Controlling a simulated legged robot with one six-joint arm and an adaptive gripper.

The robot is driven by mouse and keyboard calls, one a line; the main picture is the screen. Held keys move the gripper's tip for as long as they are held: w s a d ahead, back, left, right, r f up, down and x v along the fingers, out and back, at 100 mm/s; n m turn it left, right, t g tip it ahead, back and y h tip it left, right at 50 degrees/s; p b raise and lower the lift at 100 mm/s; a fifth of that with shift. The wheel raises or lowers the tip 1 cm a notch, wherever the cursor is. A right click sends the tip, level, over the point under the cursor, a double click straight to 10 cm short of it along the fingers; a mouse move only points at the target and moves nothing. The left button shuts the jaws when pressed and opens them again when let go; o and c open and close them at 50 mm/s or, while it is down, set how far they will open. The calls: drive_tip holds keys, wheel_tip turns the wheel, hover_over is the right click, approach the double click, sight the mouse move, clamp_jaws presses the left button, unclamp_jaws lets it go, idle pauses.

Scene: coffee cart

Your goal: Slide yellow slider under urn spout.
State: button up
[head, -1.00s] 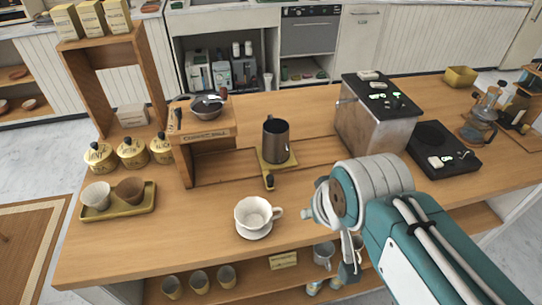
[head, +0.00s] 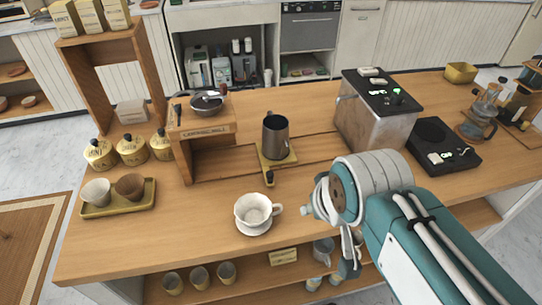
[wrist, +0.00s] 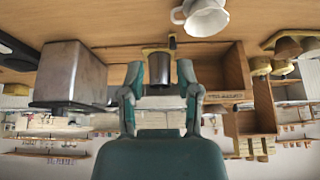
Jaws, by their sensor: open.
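The yellow slider (head: 289,160) lies in a wooden track on the counter, its dark-knobbed handle (head: 269,179) toward the front. A dark metal pitcher (head: 276,138) stands upright on it. The urn, a steel box with a black top (head: 375,134), stands to the right; a small spout-like part (head: 346,99) juts from its upper left side. My gripper (head: 347,262) is low in front of the counter, partly hidden by my arm. In the upside-down wrist view, my gripper's fingers (wrist: 161,98) are apart and empty, with the slider (wrist: 158,49) and pitcher (wrist: 185,71) farther off.
A wooden stand (head: 206,130) with a dripper is left of the track. A black scale (head: 444,148) is right of the urn. Mugs stand on the lower shelf (head: 240,288).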

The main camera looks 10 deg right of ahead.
idle(0.4)
drive_tip(key=shift+o, duration=1.6)
drive_tip(key=shift+w, duration=0.15)
drive_tip(key=n+g, duration=0.3)
drive_tip(key=g, duration=0.3)
hover_over(269, 173)
wheel_tip(269, 173, down, 7)
drive_tip(key=shift+f, duration=0.15)
wheel_tip(269, 173, down, 11)
drive_tip(key=shift+r, duration=0.15)
clamp_jaws()
